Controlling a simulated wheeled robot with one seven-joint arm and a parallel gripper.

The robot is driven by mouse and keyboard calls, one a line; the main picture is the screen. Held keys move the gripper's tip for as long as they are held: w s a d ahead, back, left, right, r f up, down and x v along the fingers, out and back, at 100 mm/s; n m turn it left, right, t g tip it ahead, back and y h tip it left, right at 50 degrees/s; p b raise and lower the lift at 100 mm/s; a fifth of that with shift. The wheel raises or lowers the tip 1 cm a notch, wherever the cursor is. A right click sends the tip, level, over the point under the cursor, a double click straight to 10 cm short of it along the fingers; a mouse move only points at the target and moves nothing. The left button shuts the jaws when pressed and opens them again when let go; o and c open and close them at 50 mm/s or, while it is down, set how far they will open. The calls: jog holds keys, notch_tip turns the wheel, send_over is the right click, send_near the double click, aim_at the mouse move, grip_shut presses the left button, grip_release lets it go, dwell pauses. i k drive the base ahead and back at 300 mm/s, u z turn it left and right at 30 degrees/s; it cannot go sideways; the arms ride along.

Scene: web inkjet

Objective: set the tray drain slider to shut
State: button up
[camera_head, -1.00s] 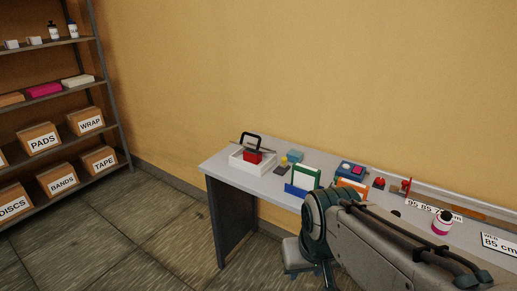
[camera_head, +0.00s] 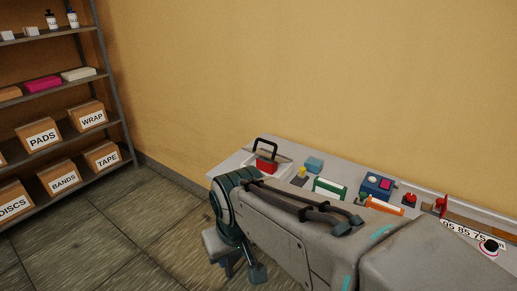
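A pale tray (camera_head: 248,159) stands at the left end of the bench, with a red block (camera_head: 266,166) and a black handle (camera_head: 265,142) at it. My arm covers the tray's front part. I cannot make out the drain slider or its setting. My arm reaches across the front of the bench from the lower right, its dark joint close in front of the tray. What looks like my gripper (camera_head: 236,258) hangs below that joint, low beside the bench's front. Its fingers are not clear, so I cannot tell whether it is open.
To the tray's right on the bench (camera_head: 340,166) stand a light blue block (camera_head: 313,164), a green-framed item (camera_head: 329,188), a blue box (camera_head: 376,185) and a red button-like item (camera_head: 409,200). A shelf rack (camera_head: 117,90) stands left. Open floor lies between.

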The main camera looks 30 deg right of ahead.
aim_at(302, 176)
jog(key=z, duration=0.2)
jog(key=i, duration=0.6)
jog(key=z, duration=0.9)
jog(key=i, duration=0.4)
jog(key=z, duration=0.45)
